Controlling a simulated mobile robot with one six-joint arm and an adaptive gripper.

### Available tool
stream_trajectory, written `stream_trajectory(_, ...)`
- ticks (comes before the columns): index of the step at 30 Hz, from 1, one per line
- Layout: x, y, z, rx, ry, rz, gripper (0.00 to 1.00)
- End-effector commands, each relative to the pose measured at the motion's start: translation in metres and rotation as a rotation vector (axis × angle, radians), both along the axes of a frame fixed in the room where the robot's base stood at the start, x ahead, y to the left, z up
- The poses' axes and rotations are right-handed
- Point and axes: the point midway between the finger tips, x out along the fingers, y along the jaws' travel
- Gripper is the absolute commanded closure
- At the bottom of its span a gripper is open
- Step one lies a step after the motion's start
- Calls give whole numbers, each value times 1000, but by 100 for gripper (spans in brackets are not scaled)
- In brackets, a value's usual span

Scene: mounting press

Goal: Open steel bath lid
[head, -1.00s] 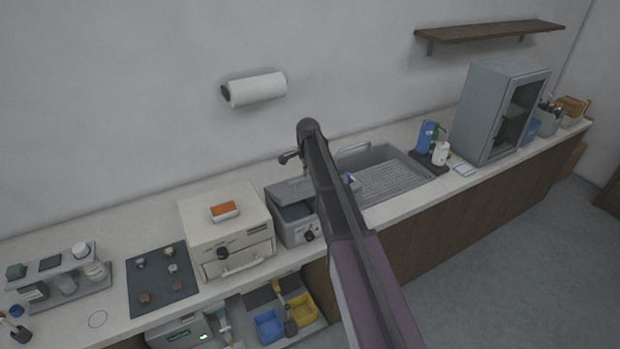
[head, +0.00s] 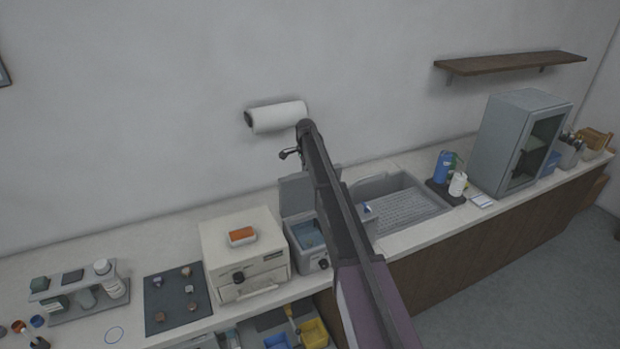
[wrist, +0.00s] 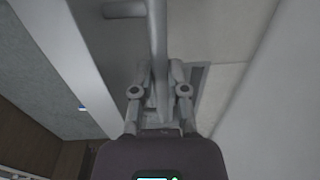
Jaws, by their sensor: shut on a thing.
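The steel bath (head: 305,256) is a small grey box on the counter, with a dial on its front and bluish liquid inside. Its grey lid (head: 296,194) stands raised, close to upright, at the bath's back edge. My arm crosses in front of the bath's right side and hides my gripper in the head view. In the wrist view, my gripper (wrist: 159,85) is shut on a thin grey piece of the lid (wrist: 158,40), seen edge-on between the fingers.
A cream oven-like box (head: 243,272) with an orange block (head: 242,236) on top stands just left of the bath. A sink (head: 405,205) lies to the right. A paper towel roll (head: 278,116) hangs on the wall above.

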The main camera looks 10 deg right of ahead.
Motion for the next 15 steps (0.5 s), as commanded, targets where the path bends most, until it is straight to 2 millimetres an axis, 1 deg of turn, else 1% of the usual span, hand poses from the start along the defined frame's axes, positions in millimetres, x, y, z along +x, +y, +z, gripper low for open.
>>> stream_trajectory(1,12,1,-4,-2,-1,0,100)
stream_trajectory(6,32,5,-11,-3,-2,-2,100)
stream_trajectory(9,40,6,-15,-3,-2,-2,100)
stream_trajectory(15,48,7,-19,-3,-2,-3,100)
